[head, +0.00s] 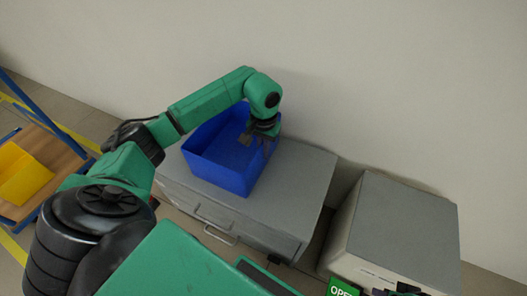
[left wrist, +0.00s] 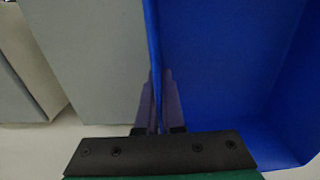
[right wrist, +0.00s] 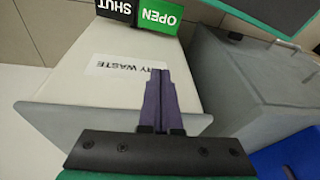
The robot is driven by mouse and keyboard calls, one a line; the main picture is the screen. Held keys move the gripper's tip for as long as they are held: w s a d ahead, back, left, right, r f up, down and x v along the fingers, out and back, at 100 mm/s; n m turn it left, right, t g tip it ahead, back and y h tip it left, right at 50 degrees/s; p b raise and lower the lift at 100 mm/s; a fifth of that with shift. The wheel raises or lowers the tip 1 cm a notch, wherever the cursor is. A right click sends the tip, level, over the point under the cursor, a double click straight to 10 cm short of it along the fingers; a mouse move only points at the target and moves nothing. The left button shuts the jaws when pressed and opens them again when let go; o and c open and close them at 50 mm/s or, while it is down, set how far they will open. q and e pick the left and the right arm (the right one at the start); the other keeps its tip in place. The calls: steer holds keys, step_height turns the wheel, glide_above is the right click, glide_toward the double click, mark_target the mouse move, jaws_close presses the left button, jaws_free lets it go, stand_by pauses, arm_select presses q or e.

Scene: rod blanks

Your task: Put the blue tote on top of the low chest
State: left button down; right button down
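The blue tote (head: 213,168) is upright on the top of the grey low chest (head: 290,200), towards its left end. I cannot tell whether its whole base touches the chest. My left gripper (head: 262,140) is at the tote's right-hand wall. In the left wrist view its fingers (left wrist: 158,100) are on either side of the blue wall (left wrist: 153,40) and closed on it. My right gripper (right wrist: 159,95) is shut and empty above a pale bin lid. The right wrist view also shows the chest (right wrist: 260,85) and a corner of the tote (right wrist: 295,155).
The pale bin (head: 400,225) stands right of the chest, with a "WASTE" label (right wrist: 125,67) and an OPEN/SHUT sign (right wrist: 150,12). A cart (head: 50,150) with a yellow bin (head: 22,175) is at far left. A plain wall (head: 380,80) is behind the chest.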

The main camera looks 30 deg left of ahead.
arm_select(q)
steer(key=c, duration=1.4)
jaws_free()
steer(key=o, duration=0.4)
steer(key=shift+c, duration=0.2)
arm_select(e)
steer(key=shift+w+a+f, duration=0.1)
